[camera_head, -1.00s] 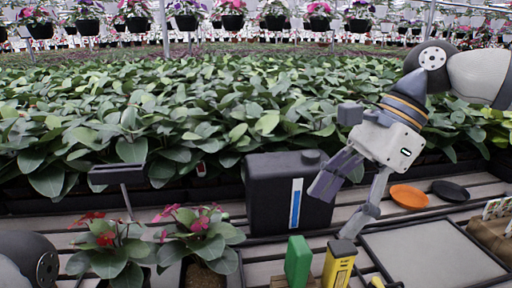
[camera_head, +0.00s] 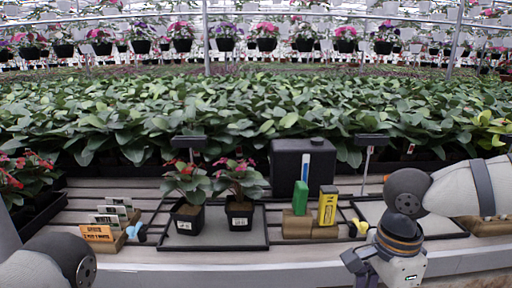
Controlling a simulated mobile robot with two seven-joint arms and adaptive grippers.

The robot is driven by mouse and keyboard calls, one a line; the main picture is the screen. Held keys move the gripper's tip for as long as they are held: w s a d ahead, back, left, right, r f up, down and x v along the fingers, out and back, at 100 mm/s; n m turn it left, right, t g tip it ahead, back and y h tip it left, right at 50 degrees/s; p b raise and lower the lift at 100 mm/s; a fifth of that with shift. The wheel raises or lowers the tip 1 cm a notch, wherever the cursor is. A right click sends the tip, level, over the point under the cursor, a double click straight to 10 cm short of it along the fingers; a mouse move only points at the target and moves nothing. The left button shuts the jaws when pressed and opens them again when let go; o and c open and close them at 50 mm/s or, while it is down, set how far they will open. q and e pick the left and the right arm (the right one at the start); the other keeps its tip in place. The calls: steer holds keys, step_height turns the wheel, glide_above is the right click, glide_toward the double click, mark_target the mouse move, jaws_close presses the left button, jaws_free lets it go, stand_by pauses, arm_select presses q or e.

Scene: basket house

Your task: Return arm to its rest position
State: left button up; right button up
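My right arm comes in from the right and bends down at the table's front edge. My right gripper (camera_head: 357,262) hangs in front of the edge at the bottom of the view, its fingers turned left. Nothing shows in it, but the lower part is cut off, so its opening is unclear. Of my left arm only a rounded grey joint shows at the bottom left; its gripper is out of view.
Two potted plants (camera_head: 186,210) stand on a black-rimmed tray (camera_head: 214,243). A black canister (camera_head: 287,165) stands behind. Labels (camera_head: 97,232) stand at left. An empty tray (camera_head: 428,222) lies partly behind my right arm.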

steer(key=s+d+f+n+t+h, duration=0.15)
steer(key=s+f+n, duration=0.3)
steer(key=f, duration=0.45)
steer(key=s+d+f+n+t+h, duration=0.1)
steer(key=s+f+n+h, duration=0.1)
steer(key=s+f+n, duration=0.5)
steer(key=s+f+n+g+y, duration=0.1)
steer(key=s+f+n+g, duration=0.1)
steer(key=s, duration=0.9)
steer(key=s+a+f+n+g+y, duration=0.1)
steer(key=s+f+n+g+y, duration=0.1)
steer(key=s, duration=0.9)
steer(key=shift+f+n+g+p, duration=0.35)
steer(key=shift+f, duration=0.3)
steer(key=shift+w+a+y, duration=0.1)
steer(key=shift+y, duration=0.15)
